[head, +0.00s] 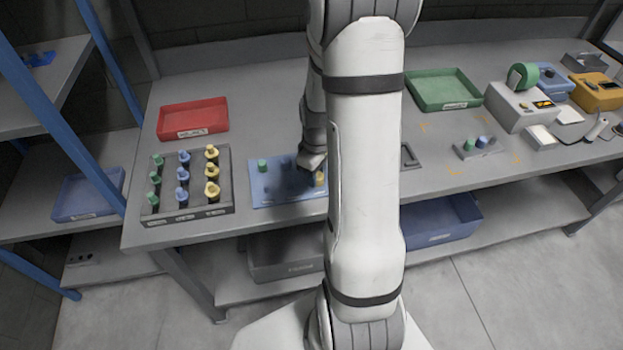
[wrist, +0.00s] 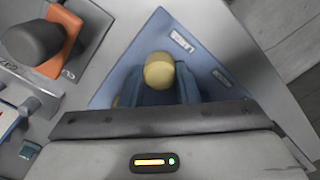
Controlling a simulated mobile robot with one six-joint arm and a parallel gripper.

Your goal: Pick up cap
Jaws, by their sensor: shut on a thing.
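A yellow cap (wrist: 159,70) sits between the fingers of my gripper (wrist: 160,85) in the wrist view, over a blue mat (wrist: 205,62) with small white labels. My gripper is shut on this cap. In the head view my gripper (head: 311,163) is low over the right part of the blue mat (head: 268,196), and the yellow cap (head: 319,179) shows beside it. A green cap (head: 262,165) stands on the left part of the mat. My arm hides the mat's right side. Whether the yellow cap touches the mat cannot be told.
A dark rack (head: 222,208) with green, blue and yellow caps stands left of the mat. A red tray (head: 193,119) lies behind the rack, and a green tray (head: 442,90) is at the back right. A small grey holder (head: 468,154) with caps and several devices stand farther right.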

